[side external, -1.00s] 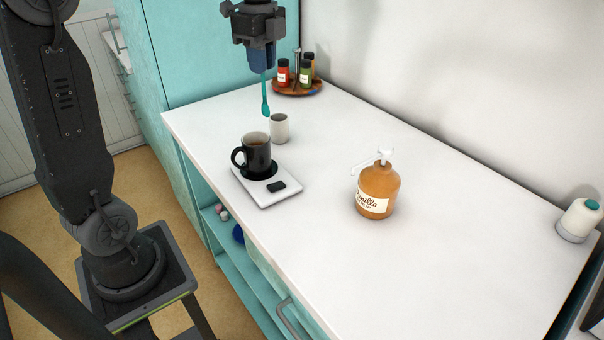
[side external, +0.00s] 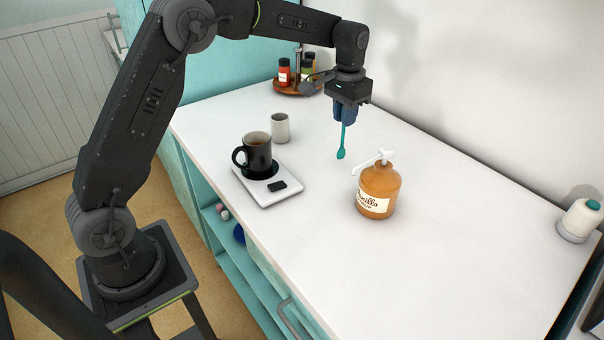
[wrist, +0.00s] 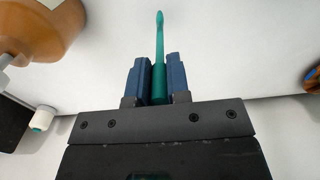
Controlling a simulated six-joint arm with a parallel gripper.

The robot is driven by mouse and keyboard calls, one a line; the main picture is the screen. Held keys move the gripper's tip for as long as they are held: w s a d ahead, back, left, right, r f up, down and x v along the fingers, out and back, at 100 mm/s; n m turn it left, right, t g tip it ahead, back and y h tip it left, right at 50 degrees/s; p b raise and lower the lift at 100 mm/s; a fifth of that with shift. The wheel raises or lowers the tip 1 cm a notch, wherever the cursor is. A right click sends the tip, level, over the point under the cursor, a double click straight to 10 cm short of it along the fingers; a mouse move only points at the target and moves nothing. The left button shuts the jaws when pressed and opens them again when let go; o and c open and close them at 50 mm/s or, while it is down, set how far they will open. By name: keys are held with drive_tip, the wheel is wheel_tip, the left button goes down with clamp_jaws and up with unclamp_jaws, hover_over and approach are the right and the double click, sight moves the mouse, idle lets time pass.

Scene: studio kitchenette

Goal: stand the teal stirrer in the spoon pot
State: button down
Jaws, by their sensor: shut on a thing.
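My gripper (side external: 344,113) is shut on the teal stirrer (side external: 342,143) and holds it above the counter, roughly upright with its paddle end down. In the wrist view the stirrer (wrist: 160,48) sticks out from between the blue fingers (wrist: 157,82). A small off-white cup (side external: 280,129), which looks like the spoon pot, stands upright on the counter, left of my gripper and apart from the stirrer. Its inside is mostly hidden, and I see nothing sticking out of it.
An amber vanilla pump bottle (side external: 378,190) is close right of the stirrer. A spice tray (side external: 285,90) is at the back.

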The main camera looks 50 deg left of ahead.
drive_tip(key=s+a+r+n, duration=0.1)
drive_tip(key=s+a+r, duration=0.3)
drive_tip(key=a, duration=0.5)
drive_tip(key=s+a+r+n, duration=0.1)
drive_tip(key=s+a+r, duration=0.1)
drive_tip(key=a+r, duration=0.5)
wheel_tip(320, 180, down, 12)
drive_tip(key=a, duration=0.2)
drive_tip(key=shift+a+r, duration=0.2)
drive_tip(key=c, duration=1.5)
unclamp_jaws()
drive_tip(key=shift+f, duration=0.15)
drive_tip(key=shift+c, duration=0.2)
drive_tip(key=o, duration=0.4)
drive_tip(key=shift+o, duration=0.2)
